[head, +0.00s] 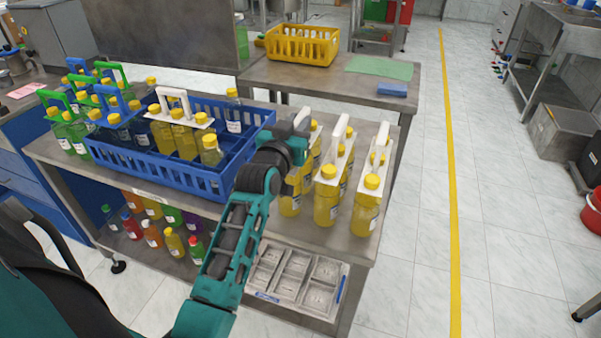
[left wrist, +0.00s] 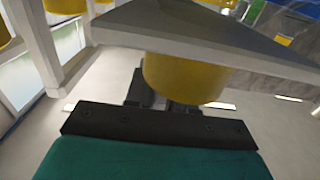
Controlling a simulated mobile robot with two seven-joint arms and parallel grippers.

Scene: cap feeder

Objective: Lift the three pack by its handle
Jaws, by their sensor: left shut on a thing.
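Three packs of yellow-capped bottles with white carriers and upright white handles stand in a row at the right end of the steel table. My left gripper (head: 298,130) is at the leftmost three pack (head: 291,202), shut on its white handle (head: 306,115). My wrist and forearm hide part of this pack. The left wrist view shows a yellow cap (left wrist: 185,80) and the white carrier plate (left wrist: 200,38) close up, with the fingertips mostly hidden behind the cap. I cannot tell whether the pack touches the table. My right gripper is not in view.
Two more white-handled packs (head: 329,200) (head: 368,205) stand close on the right. A blue crate (head: 190,182) with bottles and another white-handled pack is on the left. A lower shelf holds bottles and a grey divided tray (head: 295,283).

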